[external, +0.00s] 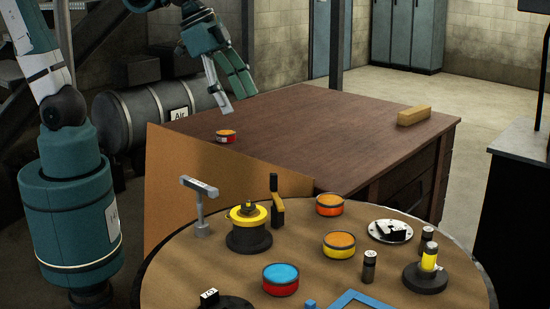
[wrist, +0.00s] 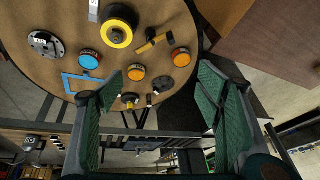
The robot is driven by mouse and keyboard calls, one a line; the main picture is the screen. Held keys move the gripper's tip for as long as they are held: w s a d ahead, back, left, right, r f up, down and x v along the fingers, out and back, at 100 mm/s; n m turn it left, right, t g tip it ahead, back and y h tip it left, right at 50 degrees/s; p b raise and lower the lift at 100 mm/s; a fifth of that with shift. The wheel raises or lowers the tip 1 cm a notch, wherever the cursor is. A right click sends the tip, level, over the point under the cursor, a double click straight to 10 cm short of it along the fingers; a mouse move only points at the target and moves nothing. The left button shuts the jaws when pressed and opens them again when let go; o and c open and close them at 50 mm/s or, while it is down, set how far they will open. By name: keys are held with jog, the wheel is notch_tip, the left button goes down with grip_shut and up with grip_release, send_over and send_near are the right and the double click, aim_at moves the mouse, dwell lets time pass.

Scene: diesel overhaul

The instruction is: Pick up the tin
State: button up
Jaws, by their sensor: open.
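Several short round tins are in view, and I cannot tell which one the task means. A red tin with an orange top (external: 226,137) stands on the wooden desk, below my gripper (external: 239,101) and apart from it. On the round table stand an orange-topped red tin (external: 329,204), an orange-topped yellow tin (external: 339,245) and a blue-topped red tin (external: 280,279). The wrist view shows a blue-topped tin (wrist: 89,60) and two orange-topped tins (wrist: 136,73) and (wrist: 181,57). My gripper is open and empty, its green fingers wide apart in the wrist view (wrist: 160,72).
The wooden desk (external: 310,130) is mostly clear, with a yellow block (external: 414,116) at its far right. A brown panel (external: 215,180) stands between desk and round table (external: 190,265). That table also holds a yellow-and-black part (external: 248,232), a grey T-shaped post (external: 200,205) and a metal disc (external: 390,231).

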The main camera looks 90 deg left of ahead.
jog(key=w+d+f+m+g, duration=0.1)
jog(key=w+d+f+m, duration=0.2)
jog(key=w+d, duration=0.3)
jog(key=m+g, duration=0.4)
jog(key=m, duration=0.5)
send_over(280, 268)
jog(key=shift+y, duration=0.4)
jog(key=f, duration=2)
jog(key=shift+w+a, duration=0.2)
jog(key=shift+d+f, duration=0.3)
jog(key=shift+f, duration=0.1)
jog(key=shift+s, duration=0.1)
jog(key=shift+f+b, duration=0.55)
jog(key=shift+f, duration=0.7)
jog(key=shift+a+f+b, duration=0.15)
jog(key=shift+f+b, duration=0.75)
jog(key=shift+f, duration=1.7)
